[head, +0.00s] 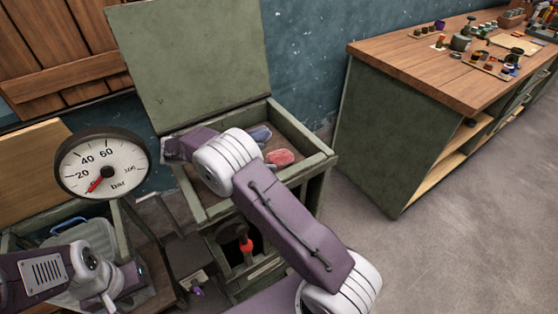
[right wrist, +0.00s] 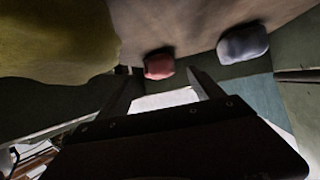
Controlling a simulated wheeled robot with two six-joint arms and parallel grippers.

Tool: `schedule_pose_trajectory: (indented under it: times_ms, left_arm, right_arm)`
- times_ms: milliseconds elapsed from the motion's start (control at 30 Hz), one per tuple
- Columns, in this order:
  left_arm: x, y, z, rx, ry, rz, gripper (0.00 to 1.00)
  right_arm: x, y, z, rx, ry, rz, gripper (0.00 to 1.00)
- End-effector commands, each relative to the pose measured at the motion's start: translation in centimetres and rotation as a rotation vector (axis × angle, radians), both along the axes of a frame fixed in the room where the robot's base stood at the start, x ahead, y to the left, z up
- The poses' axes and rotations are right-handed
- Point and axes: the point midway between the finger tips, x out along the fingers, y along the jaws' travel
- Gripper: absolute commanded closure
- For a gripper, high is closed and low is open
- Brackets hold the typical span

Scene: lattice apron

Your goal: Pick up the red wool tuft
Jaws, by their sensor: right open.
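The red wool tuft (head: 280,157) lies on the brown floor of an open green wooden chest (head: 318,160), near its right side. In the right wrist view the red wool tuft (right wrist: 159,66) shows just beyond and between my right fingertips. My right gripper (right wrist: 162,75) is open, with nothing between its fingers; it is apart from the tuft. In the head view my right arm crosses the chest and hides its fingers. My left gripper (head: 128,287) is at the lower left, away from the chest; its fingers cannot be made out.
A blue-grey tuft (head: 261,133) lies behind the red one. A yellowish mass (right wrist: 55,40) fills the left of the right wrist view. The chest lid (head: 190,60) stands raised behind. A gauge (head: 102,165) and a workbench (head: 430,75) flank it. The floor at right is clear.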

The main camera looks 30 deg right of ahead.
Motion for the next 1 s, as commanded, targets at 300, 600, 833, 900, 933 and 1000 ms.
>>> schedule_pose_trajectory:
  times_ms: [300, 600, 833, 900, 933, 1000]
  left_arm:
    - [0.0, 0.0, -0.1, 0.000, 0.000, 0.000, 0.64]
    - [0.0, 0.0, -0.2, 0.000, 0.000, 0.000, 0.64]
    - [0.0, 0.0, -0.2, 0.000, 0.000, 0.000, 0.64]
    - [0.0, 0.0, -0.2, 0.000, 0.000, 0.000, 0.64]
    - [0.0, 0.0, -0.2, 0.000, 0.000, 0.000, 0.64]
    - [0.0, 0.0, -0.2, 0.000, 0.000, 0.000, 0.64]
  right_arm:
    - [-0.3, -2.4, -1.2, 0.000, 0.001, 0.000, 0.24]
    - [-0.6, -6.1, -3.0, 0.000, 0.001, 0.000, 0.24]
    - [-0.6, -6.1, -3.0, 0.001, -0.001, 0.001, 0.35]
    - [-0.6, -6.1, -3.0, 0.001, -0.001, 0.001, 0.54]
    - [-0.6, -6.1, -3.0, 0.001, -0.001, 0.001, 0.63]
    - [-0.6, -6.1, -3.0, 0.001, -0.001, 0.001, 0.82]
